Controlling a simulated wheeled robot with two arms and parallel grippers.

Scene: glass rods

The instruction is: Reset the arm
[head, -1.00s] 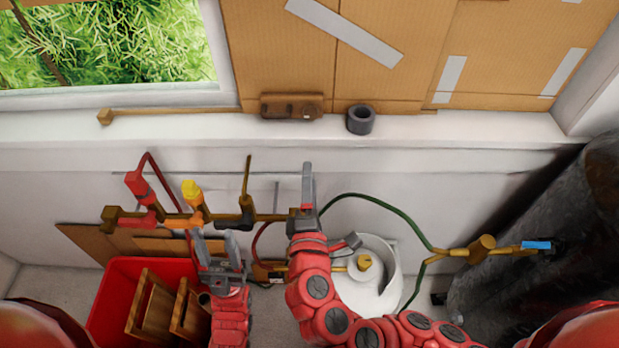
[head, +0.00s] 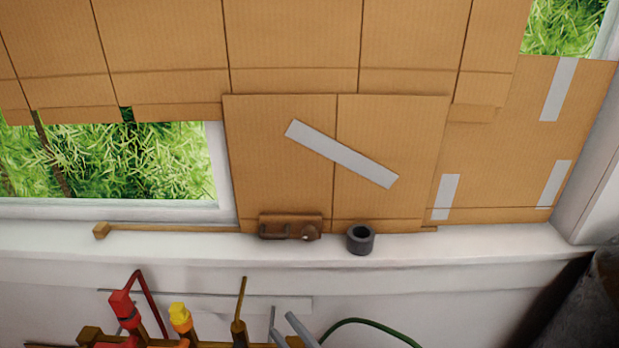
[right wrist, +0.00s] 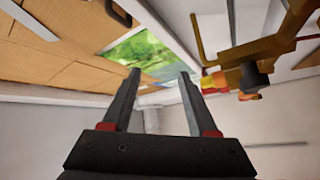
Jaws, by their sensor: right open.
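My right gripper (head: 281,314) shows at the bottom edge of the head view, only its two grey fingers visible and spread apart. In the right wrist view the same gripper (right wrist: 159,74) is open, with nothing between its fingers. The fingers point up toward the window and the cardboard. A pipe with fittings, including a yellow-capped valve (head: 180,317) and a red valve (head: 122,305), lies left of it in the head view. My left gripper is not in view.
A white ledge (head: 480,241) runs under the cardboard-covered window. A dark tape roll (head: 360,239), a brown block-like tool (head: 290,226) and a long wooden stick (head: 165,227) lie on it. A green hose (head: 370,323) is at the bottom. A dark cylinder (head: 590,305) stands at lower right.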

